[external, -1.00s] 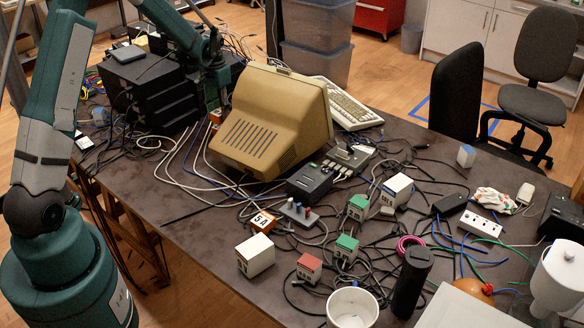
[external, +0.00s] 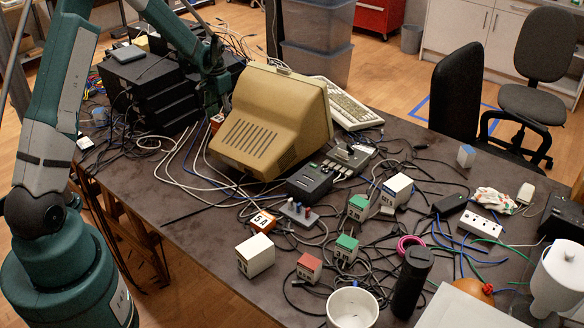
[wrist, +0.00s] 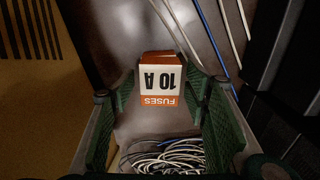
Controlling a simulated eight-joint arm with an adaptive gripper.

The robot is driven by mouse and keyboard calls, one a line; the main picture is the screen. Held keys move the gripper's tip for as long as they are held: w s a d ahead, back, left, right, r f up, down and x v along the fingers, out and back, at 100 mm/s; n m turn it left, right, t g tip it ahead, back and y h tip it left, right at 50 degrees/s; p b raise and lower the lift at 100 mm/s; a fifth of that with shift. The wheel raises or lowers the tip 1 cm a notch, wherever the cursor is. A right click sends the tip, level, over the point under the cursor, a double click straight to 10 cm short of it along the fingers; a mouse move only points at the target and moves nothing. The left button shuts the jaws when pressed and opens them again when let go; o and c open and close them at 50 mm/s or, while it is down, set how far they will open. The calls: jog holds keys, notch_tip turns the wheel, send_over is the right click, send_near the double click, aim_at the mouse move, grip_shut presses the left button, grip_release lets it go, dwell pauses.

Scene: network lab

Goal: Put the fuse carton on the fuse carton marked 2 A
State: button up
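An orange and white fuse carton marked 10 A (wrist: 161,80) shows in the wrist view, upside down in the picture. My gripper (wrist: 161,88) is open, with one green finger at each side of the carton; whether either finger touches it I cannot tell. In the external view my gripper (external: 214,104) is low between the black boxes and the beige monitor, and only a bit of the orange carton (external: 217,121) shows below it. An orange carton marked 5 A (external: 262,221) stands in front of the monitor. I cannot make out a carton marked 2 A.
The beige monitor (external: 273,115) stands close to the right of my gripper, with stacked black boxes (external: 150,85) to the left. Cables (wrist: 165,157) lie near the carton. Several small coloured-face boxes, such as the white one (external: 255,256), stand among cables. The table's front left is clear.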

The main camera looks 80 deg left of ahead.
aim_at(220, 117)
jog(key=shift+r, duration=0.2)
notch_tip(220, 117, up, 12)
jog(key=p, duration=0.1)
jog(key=shift+p, duration=0.3)
dwell(0.4)
